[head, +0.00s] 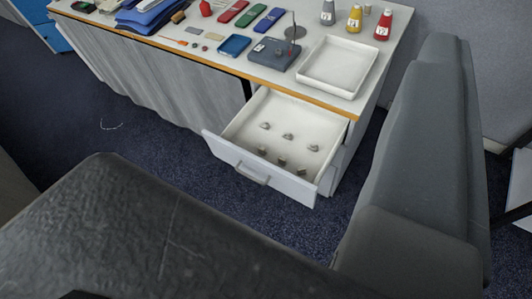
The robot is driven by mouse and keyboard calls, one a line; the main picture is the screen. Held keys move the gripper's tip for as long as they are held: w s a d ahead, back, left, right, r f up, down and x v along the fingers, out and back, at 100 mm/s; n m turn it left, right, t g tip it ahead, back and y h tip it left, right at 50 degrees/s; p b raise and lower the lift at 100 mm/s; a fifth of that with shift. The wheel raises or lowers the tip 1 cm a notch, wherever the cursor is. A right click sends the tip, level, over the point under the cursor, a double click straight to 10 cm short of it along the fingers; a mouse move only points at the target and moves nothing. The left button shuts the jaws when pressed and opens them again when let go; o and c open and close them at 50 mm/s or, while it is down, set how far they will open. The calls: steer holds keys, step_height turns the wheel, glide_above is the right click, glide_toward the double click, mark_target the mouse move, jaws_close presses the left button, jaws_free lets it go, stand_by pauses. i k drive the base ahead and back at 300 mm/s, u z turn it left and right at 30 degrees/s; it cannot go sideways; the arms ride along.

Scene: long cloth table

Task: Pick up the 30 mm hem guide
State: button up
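Several small metallic grey pieces lie in two rows inside an open white drawer (232,153) under the table's right end. The far row has a left piece (265,126), a middle piece (288,136) and a right piece (313,148). The near row, close to the drawer front, has a left piece (262,151), a middle piece (283,162) and a right piece (301,171). They may be hem guides, but they are too small to read sizes, so I cannot tell which is 30 mm. I cannot make out my gripper's fingers in this view.
The table (365,93) bears a white tray (338,66), a blue-grey device (274,54), a small blue tray (233,45), bottles (354,18) and folded cloth (150,15). Large dark (150,230) and grey (420,160) shapes fill the foreground. Carpet (110,120) is open left of the drawer.

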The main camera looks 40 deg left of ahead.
mark_target(262, 151)
steer(key=u, duration=0.1)
steer(key=i, duration=1)
steer(key=z, duration=0.1)
